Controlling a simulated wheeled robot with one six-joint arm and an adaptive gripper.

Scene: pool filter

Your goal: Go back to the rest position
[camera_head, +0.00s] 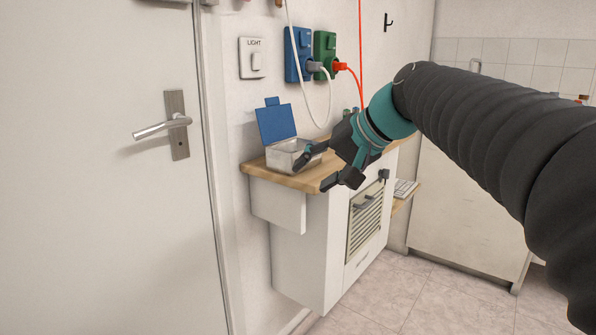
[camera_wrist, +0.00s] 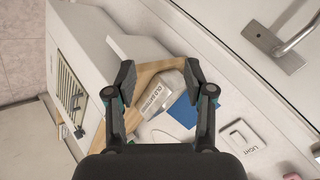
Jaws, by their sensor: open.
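My gripper (camera_head: 318,169) is open and empty, held in the air in front of the wooden counter top. In the wrist view my gripper (camera_wrist: 157,82) shows two black fingers spread apart, with nothing between them but the scene behind. My dark sleeved arm reaches in from the right in the head view. A clear box (camera_head: 289,155) with a raised blue lid (camera_head: 276,124) stands on the wooden counter top (camera_head: 278,177).
A white cabinet (camera_head: 303,245) with a vented front (camera_head: 365,222) stands below the counter. A white door (camera_head: 90,230) with a handle (camera_head: 165,128) is at the left. A blue socket (camera_head: 297,50), a green socket (camera_head: 324,46) and hanging cables are on the wall. Floor tiles (camera_head: 400,297) are clear.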

